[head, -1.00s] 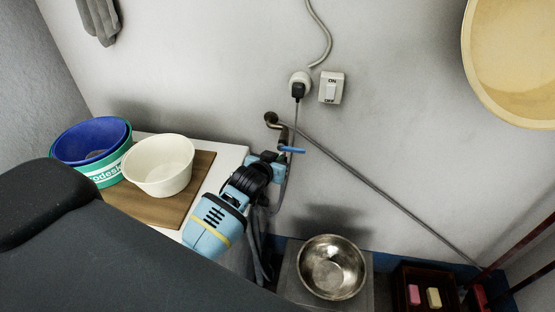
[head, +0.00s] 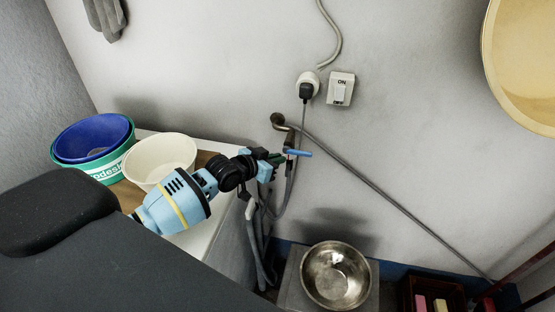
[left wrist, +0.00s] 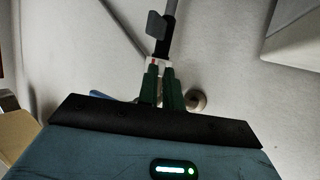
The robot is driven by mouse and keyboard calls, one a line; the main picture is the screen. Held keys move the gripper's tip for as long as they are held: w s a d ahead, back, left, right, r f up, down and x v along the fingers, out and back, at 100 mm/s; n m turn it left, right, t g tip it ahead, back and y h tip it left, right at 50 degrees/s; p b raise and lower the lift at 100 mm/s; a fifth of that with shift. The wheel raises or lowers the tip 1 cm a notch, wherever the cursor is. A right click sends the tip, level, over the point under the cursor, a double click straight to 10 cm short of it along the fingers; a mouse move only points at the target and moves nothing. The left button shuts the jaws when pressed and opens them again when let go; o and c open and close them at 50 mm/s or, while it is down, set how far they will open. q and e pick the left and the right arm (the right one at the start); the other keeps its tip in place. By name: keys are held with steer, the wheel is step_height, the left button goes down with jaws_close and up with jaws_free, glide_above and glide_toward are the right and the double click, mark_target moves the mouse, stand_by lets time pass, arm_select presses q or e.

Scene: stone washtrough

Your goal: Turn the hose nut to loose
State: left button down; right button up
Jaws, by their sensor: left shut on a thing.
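My left gripper (head: 283,157) reaches the tap's lower end from the left, just under the lever. In the left wrist view its green fingers (left wrist: 161,84) are close together, shut on the hose nut at the hose's top end. The fingers hide most of the nut; a small white and red piece (left wrist: 154,61) shows at their tips. A dark flat tab (left wrist: 157,25) stands beyond them. My right gripper is not in view.
A steel bowl (head: 336,275) stands below the tap. A cream basin (head: 160,158) and a blue basin (head: 92,139) in a green one stand left on the counter. A socket with a plug (head: 307,87) and a switch (head: 340,90) are above. A thin pipe (head: 390,193) slopes right.

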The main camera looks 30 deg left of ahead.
arm_select(q)
steer(key=c, duration=1.6)
jaws_free()
steer(key=shift+o, duration=0.2)
steer(key=shift+s, duration=0.1)
steer(key=v, duration=0.7)
steer(key=shift+s+r+p, duration=0.2)
steer(key=shift+s+p, duration=0.1)
steer(key=shift+p, duration=0.1)
steer(key=shift+a, duration=0.1)
